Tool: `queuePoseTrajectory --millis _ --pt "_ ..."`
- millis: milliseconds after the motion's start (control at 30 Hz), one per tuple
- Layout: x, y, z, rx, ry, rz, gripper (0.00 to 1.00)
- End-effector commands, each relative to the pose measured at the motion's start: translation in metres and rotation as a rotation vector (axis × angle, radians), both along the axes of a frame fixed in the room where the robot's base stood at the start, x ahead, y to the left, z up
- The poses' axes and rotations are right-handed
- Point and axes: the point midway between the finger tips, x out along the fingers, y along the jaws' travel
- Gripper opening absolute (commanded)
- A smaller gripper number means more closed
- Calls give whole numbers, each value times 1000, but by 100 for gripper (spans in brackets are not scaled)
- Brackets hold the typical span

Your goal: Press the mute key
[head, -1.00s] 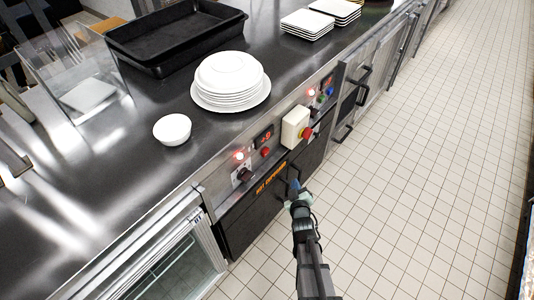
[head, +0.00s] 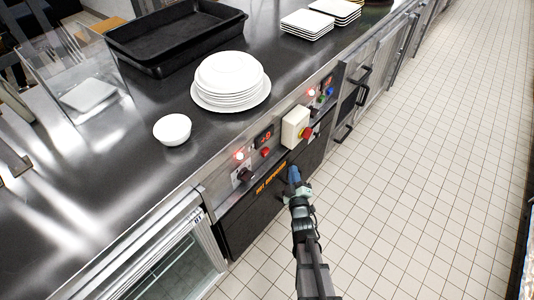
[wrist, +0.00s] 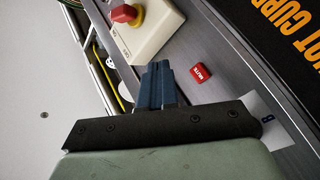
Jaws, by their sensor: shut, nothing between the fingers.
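The mute key (wrist: 199,73) is a small red key with white lettering, set in the grey metal panel in the wrist view. In the head view it seems to be the red spot (head: 265,152) below a small display. My gripper (wrist: 158,72) has its blue fingers together and empty. In the wrist view the fingertips are left of the key, apart from it in the picture. In the head view my gripper (head: 294,174) is in front of the cupboard front, lower right of the key; its gap to the panel is hard to judge.
A cream box with a red knob (head: 306,133) juts from the panel right of the key; its knob (wrist: 124,14) is near the fingers in the wrist view. A dark switch (head: 244,175) is left of the key. Plates (head: 230,80) stand on the counter. The tiled floor is clear.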

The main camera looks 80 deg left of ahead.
Motion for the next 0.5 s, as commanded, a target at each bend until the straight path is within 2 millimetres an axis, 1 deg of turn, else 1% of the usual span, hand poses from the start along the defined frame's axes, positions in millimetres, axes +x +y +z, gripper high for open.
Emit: queuePoseTrajectory --millis 167,500 --pt "-9 10 -1 0 0 1 0" --pt "-37 39 -1 1 2 1 0"
